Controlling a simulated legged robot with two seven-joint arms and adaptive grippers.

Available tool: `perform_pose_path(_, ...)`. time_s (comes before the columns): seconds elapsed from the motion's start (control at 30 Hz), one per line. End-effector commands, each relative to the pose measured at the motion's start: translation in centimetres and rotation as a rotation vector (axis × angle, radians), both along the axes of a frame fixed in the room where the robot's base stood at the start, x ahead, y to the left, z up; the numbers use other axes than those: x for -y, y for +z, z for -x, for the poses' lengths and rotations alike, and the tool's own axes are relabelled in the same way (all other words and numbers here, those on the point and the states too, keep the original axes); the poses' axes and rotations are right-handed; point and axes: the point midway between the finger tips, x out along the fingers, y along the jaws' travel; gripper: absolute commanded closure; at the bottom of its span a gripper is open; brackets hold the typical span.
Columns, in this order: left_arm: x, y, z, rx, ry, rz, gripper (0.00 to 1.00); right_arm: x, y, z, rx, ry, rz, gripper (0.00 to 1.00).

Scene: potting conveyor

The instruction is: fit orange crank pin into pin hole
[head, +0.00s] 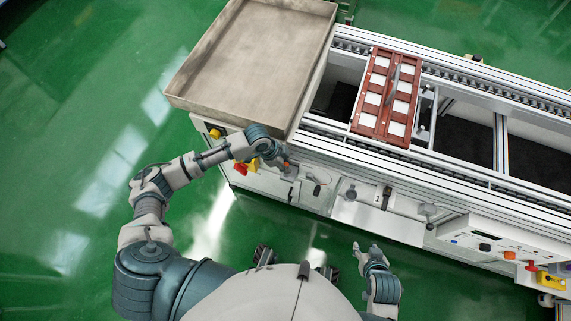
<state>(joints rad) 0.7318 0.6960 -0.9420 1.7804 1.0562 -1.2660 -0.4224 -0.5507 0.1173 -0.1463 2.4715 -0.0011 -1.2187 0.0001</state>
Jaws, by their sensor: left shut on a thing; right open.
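My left gripper (291,171) is at the front side of the conveyor, below the corner of the grey tray. It is shut on a small orange piece, the orange crank pin (286,164), of which only a little shows. A small dark and grey fitting (316,187) is on the conveyor's front just right of my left gripper. I cannot make out the pin hole at this size, nor whether the pin touches anything. My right gripper (360,249) is open and empty, low in front of the conveyor.
A large empty grey tray (252,62) stands at the conveyor's left end. A red-brown rack (380,97) with white squares lies across the rails. A control panel (500,249) with buttons is at right. Green floor (75,150) is clear at left.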

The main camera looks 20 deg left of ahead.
Motion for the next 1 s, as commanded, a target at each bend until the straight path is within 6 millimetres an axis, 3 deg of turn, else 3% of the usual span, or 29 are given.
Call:
perform_pose_path(0.33, 0.02, 0.12, 0.01, 0.0, 0.0, 0.0, 1.0, -0.01, 1.03, -0.16, 0.008, 0.0, 0.0, 0.5)
perform_pose_path(1.0, 0.03, -0.69, 0.01, 0.0, 0.0, 0.0, 1.0, 0.0, 0.74, -0.12, 0.006, 0.0, 0.0, 0.5)
